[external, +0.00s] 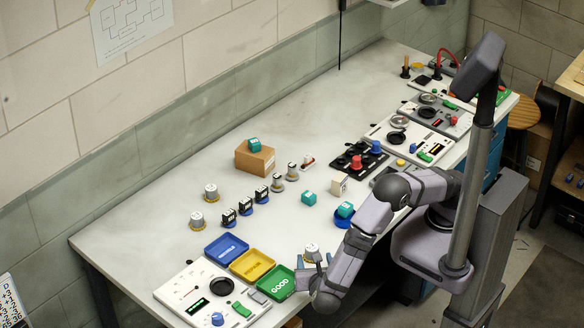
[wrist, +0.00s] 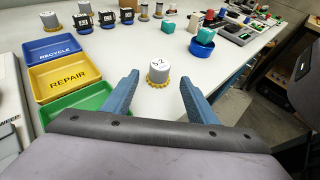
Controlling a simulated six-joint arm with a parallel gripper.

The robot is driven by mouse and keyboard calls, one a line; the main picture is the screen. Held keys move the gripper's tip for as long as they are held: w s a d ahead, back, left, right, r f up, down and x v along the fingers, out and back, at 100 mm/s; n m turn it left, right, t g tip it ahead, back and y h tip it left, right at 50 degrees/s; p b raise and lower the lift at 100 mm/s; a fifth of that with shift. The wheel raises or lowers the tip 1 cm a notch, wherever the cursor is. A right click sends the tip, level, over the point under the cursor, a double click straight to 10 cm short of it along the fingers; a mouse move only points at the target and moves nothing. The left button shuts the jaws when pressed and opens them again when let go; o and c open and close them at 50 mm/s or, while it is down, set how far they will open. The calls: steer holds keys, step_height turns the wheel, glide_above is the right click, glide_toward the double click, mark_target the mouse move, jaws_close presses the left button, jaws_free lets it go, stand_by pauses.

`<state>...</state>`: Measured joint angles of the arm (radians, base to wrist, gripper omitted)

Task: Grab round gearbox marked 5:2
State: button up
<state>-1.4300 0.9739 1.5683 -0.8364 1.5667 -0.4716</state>
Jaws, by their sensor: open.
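The round gearbox marked 5:2 (wrist: 158,71) is a grey cylinder with a white top and a yellow toothed base. It stands upright on the bench ahead of my gripper (wrist: 166,88), roughly centred between the two blue fingers. The fingers are open and do not touch it. In the external view the gearbox (external: 312,252) stands right of the green tray, just beyond my gripper (external: 315,262). Two similar round gearboxes, (external: 211,192) and (external: 197,220), stand farther left on the bench; their marks are too small to read.
Blue RECYCLE (wrist: 51,47), yellow REPAIR (wrist: 66,75) and green GOOD (external: 281,282) trays lie left of the gearbox. Black-and-white servos (external: 245,205) stand behind. A blue round dish (wrist: 202,46) holds a teal block. Bare bench surrounds the gearbox.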

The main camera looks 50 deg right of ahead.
mark_target(312, 250)
steer(key=shift+f, duration=0.3)
steer(key=shift+p+x, duration=0.45)
steer(key=shift+x, duration=0.45)
steer(key=shift+w+d, duration=0.15)
steer(key=shift+w+d+p, duration=0.35)
steer(key=shift+p, duration=0.15)
steer(key=p+x, duration=0.1)
steer(key=x, duration=0.2)
steer(key=shift+w+p, duration=0.15)
steer(key=shift+p, duration=0.25)
steer(key=shift+w+d+f, duration=0.3)
steer(key=shift+d+f, duration=0.05)
steer(key=shift+d, duration=0.05)
steer(key=shift+c, duration=0.4)
steer(key=c, duration=1.1)
